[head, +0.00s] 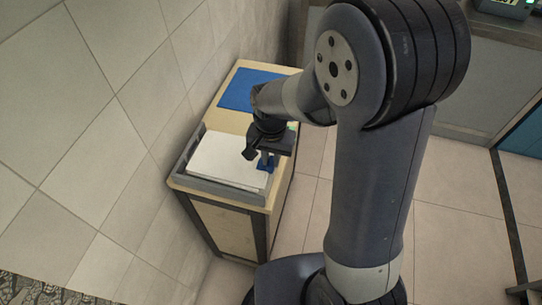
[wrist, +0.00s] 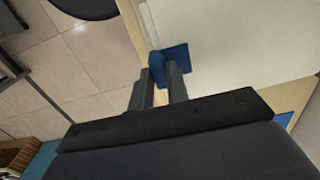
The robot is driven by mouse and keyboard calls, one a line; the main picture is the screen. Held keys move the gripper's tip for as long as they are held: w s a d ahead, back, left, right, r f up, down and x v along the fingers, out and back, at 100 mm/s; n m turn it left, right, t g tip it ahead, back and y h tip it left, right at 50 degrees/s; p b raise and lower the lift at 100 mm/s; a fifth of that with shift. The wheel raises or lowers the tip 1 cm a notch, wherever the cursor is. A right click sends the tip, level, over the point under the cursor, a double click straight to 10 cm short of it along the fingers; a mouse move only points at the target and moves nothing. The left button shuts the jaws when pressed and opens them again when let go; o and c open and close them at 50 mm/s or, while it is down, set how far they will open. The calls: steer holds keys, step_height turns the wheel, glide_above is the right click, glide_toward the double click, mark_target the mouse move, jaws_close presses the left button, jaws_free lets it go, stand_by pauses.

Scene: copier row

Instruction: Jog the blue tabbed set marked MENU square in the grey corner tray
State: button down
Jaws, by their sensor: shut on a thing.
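The set is a stack of white paper (head: 226,160) lying in the grey corner tray (head: 225,189) on a wooden-topped cabinet. A blue tab (head: 265,167) sticks out at its right edge. My gripper (head: 268,158) is at that edge, shut on the blue tab. In the wrist view the blue tab (wrist: 176,53) sits between my fingertips (wrist: 164,72), with the white paper (wrist: 235,40) beyond it. No MENU marking can be read in either view. The tray's far right part is hidden behind my gripper.
A blue mat (head: 249,90) lies on the cabinet top (head: 228,119) behind the tray. A tiled wall (head: 120,110) runs close along the left side. Open tiled floor (head: 460,210) lies to the right, with a grey unit (head: 480,95) at the back.

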mark_target(261, 171)
steer(key=shift+f+b, duration=0.6)
steer(key=shift+f, duration=0.3)
steer(key=shift+w+a, duration=0.2)
steer(key=shift+a, duration=0.3)
steer(key=shift+w+a, duration=0.15)
steer(key=shift+a, duration=0.35)
steer(key=shift+s+a, duration=0.2)
steer(key=shift+s, duration=0.3)
steer(key=shift+s+a, duration=0.2)
steer(key=shift+s, duration=0.3)
stand_by(1.8)
steer(key=c, duration=1.3)
jaws_free()
step_height(261, 171, up, 11)
steer(key=shift+p, duration=0.35)
steer(key=shift+f, duration=0.1)
